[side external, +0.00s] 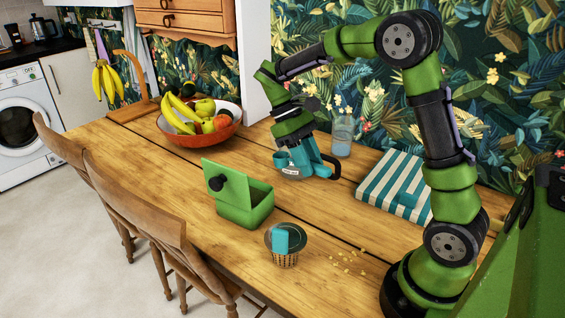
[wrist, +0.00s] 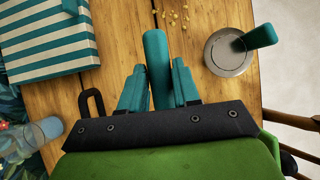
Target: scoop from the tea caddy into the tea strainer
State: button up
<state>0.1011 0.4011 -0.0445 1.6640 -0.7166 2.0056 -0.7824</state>
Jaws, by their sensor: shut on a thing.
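My gripper (side external: 304,166) is low over the far middle of the table, shut on a teal handle. In the wrist view this handle (wrist: 156,48) sticks out between the teal fingers (wrist: 157,82); whatever is on its other end is hidden there. A green box (side external: 246,206), seemingly the tea caddy, stands open nearer the camera, its knobbed lid raised.
A dark-handled vessel (side external: 333,166) seems to stand beneath my gripper, mostly hidden. A glass (side external: 342,138) is behind, a striped cloth-like block (side external: 393,184) to the right, a fruit bowl (side external: 233,127) to the left. Yellow crumbs (side external: 347,262) lie right of the strainer.

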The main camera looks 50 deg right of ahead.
aim_at(279, 154)
jog(key=shift+n+g+h, duration=0.4)
jog(key=shift+n+h, duration=0.3)
jog(key=shift+n, duration=0.2)
jog(key=w, duration=0.1)
jog(key=w+a, duration=0.1)
jog(key=w, duration=0.1)
jog(key=w+a, duration=0.1)
jog(key=shift+w+r, duration=0.15)
jog(key=shift+w, duration=0.05)
jog(key=w+n, duration=0.1)
jog(key=w+n+h, duration=0.1)
jog(key=w+f+n+h, duration=0.1)
jog(key=shift+d, duration=0.35)
jog(key=w+d+n+t+h, duration=0.6)
jog(key=w+n+t, duration=0.4)
jog(key=n, duration=0.7)
jog(key=w+a+r+n+t+y, duration=0.1)
jog(key=a+r+n+t+y, duration=0.1)
jog(key=a+n+t+y, duration=0.6)
jog(key=shift+w+a+r+n+t+y, duration=0.35)
jog(key=shift+a+n+y, duration=1)
jog(key=shift+n, duration=2.45)
jog(key=shift+a+f, duration=0.1)
